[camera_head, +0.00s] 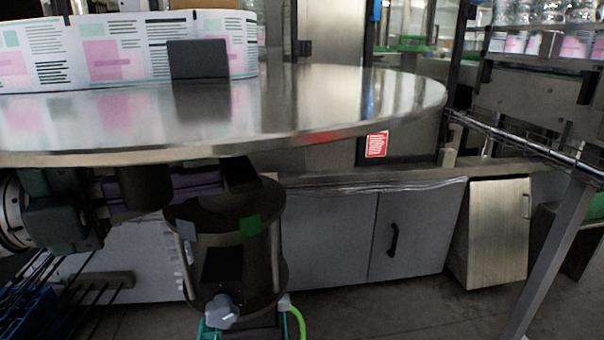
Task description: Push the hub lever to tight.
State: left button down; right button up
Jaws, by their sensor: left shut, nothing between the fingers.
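Under the big silver reel plate (400,105) hangs the hub (215,215), two dark round discs joined by posts. A green square (250,225) and a grey square (187,230) mark its upper disc's rim. A dark bar (241,174) stands out over this disc, on the green square's side; it looks like the hub lever. My left arm comes in from the left below the plate. My left gripper (205,186) is shut and empty beside the bar, in shadow; I cannot tell whether they touch. My right gripper is out of view.
A label reel (125,48) stands on the plate with a dark block (198,59) in front. A grey knob (221,311) and a green hose (299,322) are below the hub. Grey cabinets (330,235) stand behind. A rail leg (548,258) is at right.

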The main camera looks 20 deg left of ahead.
aim_at(238, 173)
pick_arm(q)
jog(key=w+d+n+t+y+p, duration=0.2)
jog(key=d+y+p, duration=0.1)
jog(key=shift+w+d+r, duration=0.1)
jog(key=shift+w+d, duration=0.15)
jog(key=shift+w, duration=0.15)
jog(key=shift+n, duration=0.3)
